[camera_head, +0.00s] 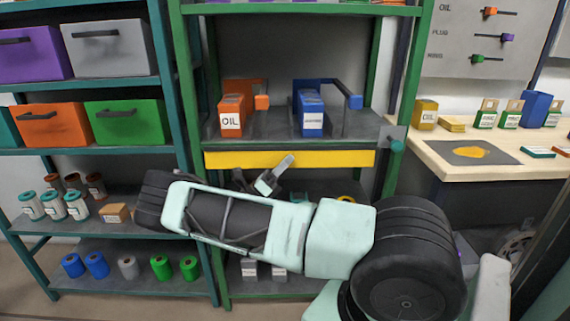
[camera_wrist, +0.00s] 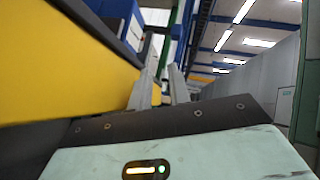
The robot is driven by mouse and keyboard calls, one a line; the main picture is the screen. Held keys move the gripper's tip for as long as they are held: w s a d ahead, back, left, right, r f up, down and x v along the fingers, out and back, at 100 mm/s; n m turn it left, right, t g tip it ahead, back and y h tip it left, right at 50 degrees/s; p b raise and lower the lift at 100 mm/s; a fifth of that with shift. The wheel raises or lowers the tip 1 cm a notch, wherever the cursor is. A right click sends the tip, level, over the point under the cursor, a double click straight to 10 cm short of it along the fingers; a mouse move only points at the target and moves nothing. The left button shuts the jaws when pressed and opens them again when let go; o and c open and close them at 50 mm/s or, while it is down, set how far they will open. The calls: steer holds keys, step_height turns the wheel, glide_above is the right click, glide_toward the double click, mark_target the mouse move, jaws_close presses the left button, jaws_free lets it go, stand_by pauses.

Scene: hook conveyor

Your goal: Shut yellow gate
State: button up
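The yellow gate (camera_head: 335,158) is a long flat bar. It lies level across the front of the green-framed rack, just under the shelf with the orange and blue holders. A grey plate with a teal knob (camera_head: 397,146) is on the right post near the gate's right end. My gripper (camera_head: 275,174) is in front of the rack, by the lower middle edge of the gate. In the wrist view the yellow gate (camera_wrist: 60,65) fills the left side, close to the fingers (camera_wrist: 162,88). The fingers are apart with nothing between them. I cannot tell whether one touches the gate.
An orange OIL box (camera_head: 231,118) and a blue box (camera_head: 311,112) stand on the shelf above the gate. A teal rack (camera_head: 95,151) with bins and spools is at left. A workbench (camera_head: 450,170) is at right. My arm hides much of the lower rack.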

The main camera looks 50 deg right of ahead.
steer(key=shift+r, duration=0.15)
jaws_close()
steer(key=shift+w, duration=0.1)
steer(key=shift+a, duration=0.15)
stand_by(0.6)
steer(key=o, duration=0.5)
jaws_free()
steer(key=shift+f, duration=0.2)
steer(key=b+v, duration=0.3)
steer(key=v, duration=1.4)
steer(key=shift+a+b, duration=0.25)
steer(key=shift+b, duration=0.15)
